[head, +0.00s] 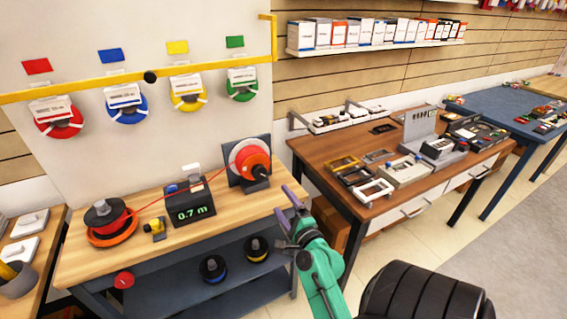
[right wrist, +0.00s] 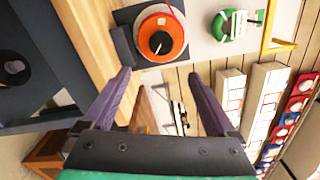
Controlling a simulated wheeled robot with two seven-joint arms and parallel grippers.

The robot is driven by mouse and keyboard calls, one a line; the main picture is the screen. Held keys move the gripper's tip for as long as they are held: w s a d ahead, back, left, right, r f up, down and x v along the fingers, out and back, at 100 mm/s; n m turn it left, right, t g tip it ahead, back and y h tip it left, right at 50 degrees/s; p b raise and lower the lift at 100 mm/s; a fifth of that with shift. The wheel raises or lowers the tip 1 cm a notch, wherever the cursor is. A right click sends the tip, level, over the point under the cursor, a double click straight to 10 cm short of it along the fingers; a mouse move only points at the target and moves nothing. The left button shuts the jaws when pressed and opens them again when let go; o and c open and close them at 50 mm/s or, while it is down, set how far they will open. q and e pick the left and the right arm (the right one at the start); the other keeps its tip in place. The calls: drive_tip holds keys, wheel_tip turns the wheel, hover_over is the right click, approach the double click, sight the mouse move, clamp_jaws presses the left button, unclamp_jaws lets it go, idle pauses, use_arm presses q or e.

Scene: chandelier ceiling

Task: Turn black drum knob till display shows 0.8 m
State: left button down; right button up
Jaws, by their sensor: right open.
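The black drum knob (head: 259,172) sticks out from the front of the red drum (head: 246,158) at the right end of the wooden bench. The knob (right wrist: 160,43) also shows in the right wrist view, facing the camera beyond the fingertips. The display (head: 191,213) on the dark box reads 0.7 m in green. A red line runs from the drum past the box to the spool (head: 108,217) at the left. My right gripper (head: 284,203) is open and empty, to the right of and below the knob, apart from it. My left gripper is not in view.
A small yellow tool (head: 155,229) lies left of the display box. Two spools sit on the shelf below. A second table (head: 340,150) with drawers and several parts stands at the right. Coloured reels hang on the wall panel behind the bench.

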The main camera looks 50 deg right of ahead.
sight(260, 173)
drive_tip(key=w+d+n+b, duration=0.1)
drive_tip(key=w+n+b, duration=0.3)
drive_tip(key=n, duration=0.5)
drive_tip(key=w+d+n+b, duration=0.1)
drive_tip(key=w+n+b, duration=0.3)
drive_tip(key=n, duration=0.5)
drive_tip(key=w+d+n+b, duration=0.1)
drive_tip(key=w+n+b, duration=0.3)
drive_tip(key=n, duration=0.5)
drive_tip(key=shift+w+d+r+b, duration=0.15)
drive_tip(key=shift+w+d+r, duration=0.05)
drive_tip(key=shift+w, duration=0.35)
drive_tip(key=shift+w+d+r+b, duration=0.15)
drive_tip(key=shift+w+d, duration=0.05)
drive_tip(key=shift+w, duration=0.35)
drive_tip(key=c, duration=1.4)
drive_tip(key=shift+o, duration=0.2)
drive_tip(key=shift+r+m+p, duration=0.3)
drive_tip(key=shift+m+p, duration=0.8)
drive_tip(key=shift+f+m, duration=0.15)
drive_tip(key=shift+m, duration=0.15)
drive_tip(key=shift+f, duration=0.15)
drive_tip(key=o, duration=1.4)
drive_tip(key=shift+c, duration=0.2)
